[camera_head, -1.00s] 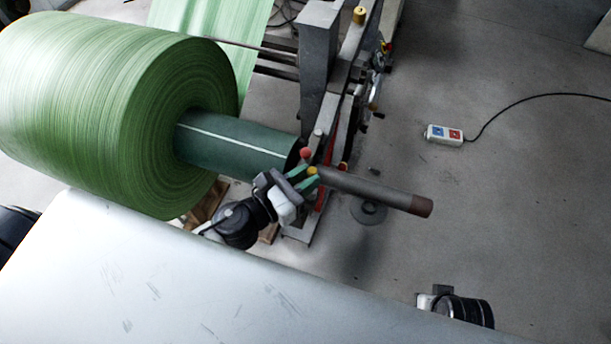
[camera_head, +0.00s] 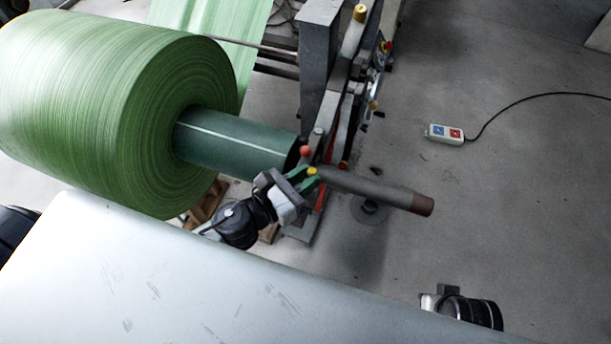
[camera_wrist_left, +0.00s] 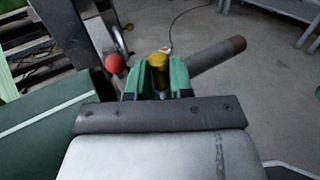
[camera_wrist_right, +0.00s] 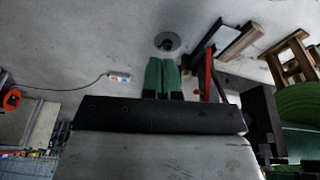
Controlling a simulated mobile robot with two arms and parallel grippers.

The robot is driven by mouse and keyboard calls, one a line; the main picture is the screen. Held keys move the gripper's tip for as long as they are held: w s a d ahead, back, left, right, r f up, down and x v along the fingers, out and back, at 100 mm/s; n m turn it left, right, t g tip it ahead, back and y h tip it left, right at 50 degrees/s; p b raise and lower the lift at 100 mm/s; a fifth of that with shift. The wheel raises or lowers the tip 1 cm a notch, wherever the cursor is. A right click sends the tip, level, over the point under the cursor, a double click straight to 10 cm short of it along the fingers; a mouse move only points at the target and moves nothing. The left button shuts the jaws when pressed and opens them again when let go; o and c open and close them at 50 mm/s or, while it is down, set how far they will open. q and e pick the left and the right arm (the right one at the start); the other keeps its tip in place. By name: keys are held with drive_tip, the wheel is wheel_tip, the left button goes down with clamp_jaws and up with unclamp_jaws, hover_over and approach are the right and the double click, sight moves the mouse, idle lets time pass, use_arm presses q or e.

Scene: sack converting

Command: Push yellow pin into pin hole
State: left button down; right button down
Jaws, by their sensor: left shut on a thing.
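My left gripper (camera_head: 305,178) is shut on the yellow pin (camera_head: 312,171), beside the near end of the machine frame. In the left wrist view the yellow pin (camera_wrist_left: 158,62) stands between the green fingers (camera_wrist_left: 157,78), its rounded top showing. Its lower part is hidden, so I cannot tell whether it is in the pin hole, which I cannot make out. A red knob (camera_head: 306,151) is just beyond the gripper, left of the pin in the left wrist view (camera_wrist_left: 115,64). My right gripper (camera_wrist_right: 162,75) has its green fingers together, with nothing seen between them.
The green roll (camera_head: 100,110) on its dark green core (camera_head: 235,143) is at left. A grey shaft (camera_head: 375,189) with a brown end sticks out right of my left gripper. Another yellow knob (camera_head: 360,13) tops the machine frame. A socket box (camera_head: 444,134) lies on open floor at right.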

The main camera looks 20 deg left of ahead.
drive_tip(key=shift+r, duration=0.1)
use_arm(q)
drive_tip(key=shift+f, duration=0.1)
use_arm(e)
drive_tip(key=shift+r, duration=0.25)
drive_tip(key=shift+r, duration=0.1)
use_arm(q)
drive_tip(key=shift+f, duration=0.15)
use_arm(e)
drive_tip(key=shift+r, duration=0.25)
drive_tip(key=shift+r, duration=0.1)
use_arm(q)
drive_tip(key=c, duration=1.3)
unclamp_jaws()
use_arm(e)
drive_tip(key=shift+r, duration=0.2)
use_arm(q)
drive_tip(key=shift+o, duration=0.2)
